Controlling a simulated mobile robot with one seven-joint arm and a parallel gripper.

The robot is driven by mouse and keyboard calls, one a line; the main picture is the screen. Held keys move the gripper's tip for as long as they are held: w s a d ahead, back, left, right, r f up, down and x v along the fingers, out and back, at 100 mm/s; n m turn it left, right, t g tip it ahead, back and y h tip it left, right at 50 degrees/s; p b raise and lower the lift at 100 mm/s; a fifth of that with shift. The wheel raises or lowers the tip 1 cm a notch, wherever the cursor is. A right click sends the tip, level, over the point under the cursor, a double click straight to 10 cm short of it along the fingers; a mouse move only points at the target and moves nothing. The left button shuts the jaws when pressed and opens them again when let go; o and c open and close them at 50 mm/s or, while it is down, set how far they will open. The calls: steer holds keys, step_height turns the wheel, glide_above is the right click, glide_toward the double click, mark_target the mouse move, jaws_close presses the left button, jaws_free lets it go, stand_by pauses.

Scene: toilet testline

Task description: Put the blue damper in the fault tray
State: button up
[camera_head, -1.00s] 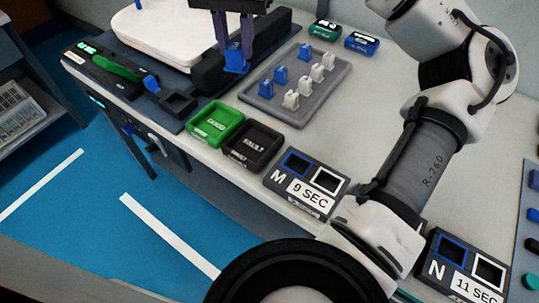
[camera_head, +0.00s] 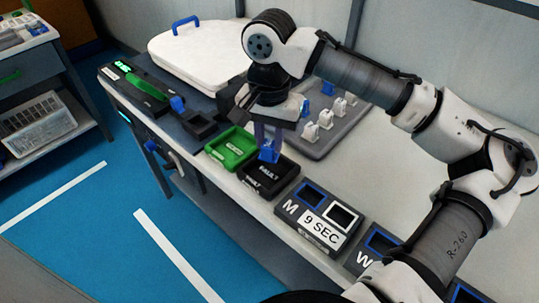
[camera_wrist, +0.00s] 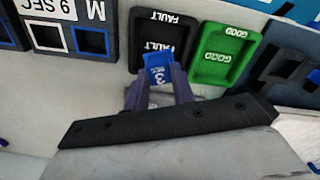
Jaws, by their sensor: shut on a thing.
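My gripper (camera_head: 268,148) is shut on the blue damper (camera_head: 268,154). In the head view the damper hangs from the fingers over the back part of the black fault tray (camera_head: 284,187), whose label reads FAULT. In the wrist view the damper (camera_wrist: 157,72), marked with a 3, sits between the fingertips (camera_wrist: 159,84) and overlaps the near edge of the fault tray (camera_wrist: 150,40). It looks held above the tray; the exact height is hard to tell.
The green GOOD tray (camera_head: 230,150) stands directly beside the fault tray. The M 9 SEC block (camera_head: 322,232) is on its other side. A grey rack (camera_head: 350,122) with white dampers and a blue one is behind my gripper. A white lid (camera_head: 195,50) lies farther back.

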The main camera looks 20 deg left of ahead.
mark_target(270, 156)
steer(key=shift+f, duration=2.65)
steer(key=shift+f, duration=0.15)
steer(key=o, duration=1)
step_height(270, 156, up, 12)
steer(key=shift+r, duration=0.2)
